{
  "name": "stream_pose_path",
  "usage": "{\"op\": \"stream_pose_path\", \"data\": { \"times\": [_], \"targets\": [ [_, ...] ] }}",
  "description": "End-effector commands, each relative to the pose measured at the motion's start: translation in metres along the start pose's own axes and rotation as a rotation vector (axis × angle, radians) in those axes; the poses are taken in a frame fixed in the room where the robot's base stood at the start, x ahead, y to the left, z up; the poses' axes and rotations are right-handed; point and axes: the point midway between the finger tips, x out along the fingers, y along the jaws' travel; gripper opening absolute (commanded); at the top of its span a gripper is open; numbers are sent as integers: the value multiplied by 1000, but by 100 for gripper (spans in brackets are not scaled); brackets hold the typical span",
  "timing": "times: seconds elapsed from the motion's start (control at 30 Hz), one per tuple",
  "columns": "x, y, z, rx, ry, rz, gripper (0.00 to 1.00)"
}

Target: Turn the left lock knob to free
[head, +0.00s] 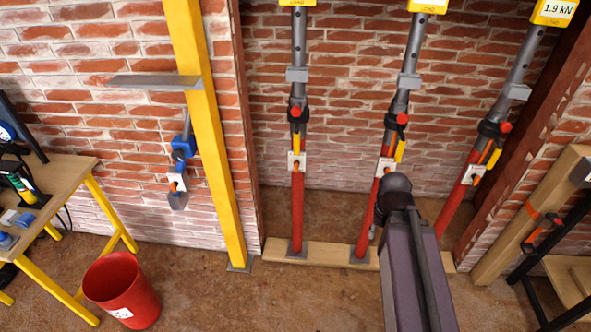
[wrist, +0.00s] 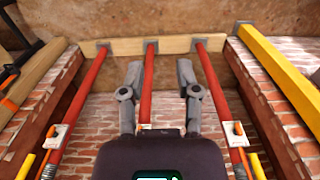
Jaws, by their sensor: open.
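Three red and grey props stand in the wall opening. The left prop (head: 297,210) carries a small white plate with an orange lock knob (head: 296,166). The wrist view is turned round, so this left prop (wrist: 213,80) lies on its right, with its orange knob (wrist: 239,129) on the plate. I cannot read the knob's setting. My gripper (wrist: 158,72) is open and empty, its fingers to either side of the middle prop (wrist: 149,75) as seen there. It is apart from the left knob. My arm hides the gripper in the head view.
The right prop (head: 456,207) stands beside a brown post. A timber sill (head: 325,252) runs under the props. A yellow post (head: 212,140) stands left of the opening. A red bucket (head: 122,291) and a workbench (head: 65,185) are further left. Floor in front is clear.

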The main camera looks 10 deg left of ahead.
Motion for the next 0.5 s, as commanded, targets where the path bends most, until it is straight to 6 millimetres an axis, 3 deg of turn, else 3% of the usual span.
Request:
{"op": "stream_pose_path", "data": {
  "times": [0.27,0.5],
  "targets": [
    [14,1,-12,-64,33,48,60],
    [44,4,-51,-278,131,215,60]
  ]
}}
